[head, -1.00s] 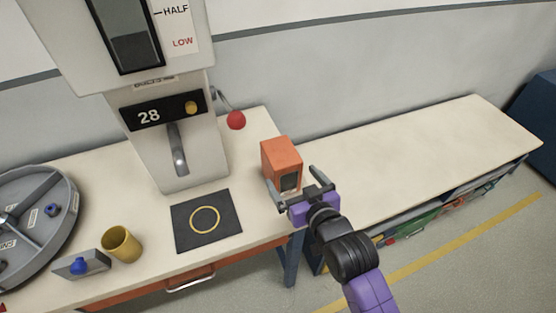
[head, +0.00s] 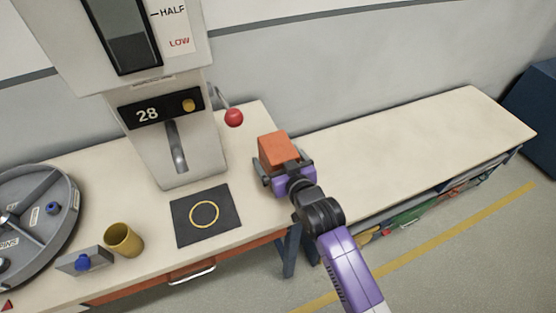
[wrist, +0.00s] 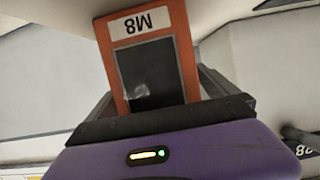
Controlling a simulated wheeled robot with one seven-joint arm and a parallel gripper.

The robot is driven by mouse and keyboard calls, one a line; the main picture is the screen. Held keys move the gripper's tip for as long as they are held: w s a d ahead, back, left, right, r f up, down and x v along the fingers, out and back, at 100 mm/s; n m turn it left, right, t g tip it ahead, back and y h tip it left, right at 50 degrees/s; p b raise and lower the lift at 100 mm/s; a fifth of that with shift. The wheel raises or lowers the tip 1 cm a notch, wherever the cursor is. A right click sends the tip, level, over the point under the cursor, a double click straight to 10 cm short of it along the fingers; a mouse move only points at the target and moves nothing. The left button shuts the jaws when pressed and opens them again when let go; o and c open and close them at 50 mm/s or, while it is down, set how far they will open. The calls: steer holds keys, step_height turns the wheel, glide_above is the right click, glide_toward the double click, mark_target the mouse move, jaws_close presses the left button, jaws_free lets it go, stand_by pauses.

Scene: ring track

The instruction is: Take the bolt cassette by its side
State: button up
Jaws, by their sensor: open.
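The bolt cassette (head: 278,148) is an orange box standing at the right end of the near bench top in the head view. In the wrist view the cassette (wrist: 181,38) shows a white label reading M8, upside down, above a dark window. My gripper (head: 284,168) is at the cassette's near side, with its fingers open on either side of the box. In the wrist view the fingers reach up left and right of the cassette. I cannot tell whether either finger touches it. The cassette's lower part is hidden behind my gripper.
A dispenser (head: 165,140) with a red-knobbed lever (head: 233,118) stands behind a black mat (head: 190,232) with a yellow ring. A yellow cup (head: 123,241), a small grey block with a blue knob (head: 82,262) and a round grey tray (head: 68,222) are at left. The right bench top (head: 420,140) is clear.

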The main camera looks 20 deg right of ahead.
steer(key=shift+c, duration=0.2)
jaws_close()
steer(key=shift+r, duration=0.2)
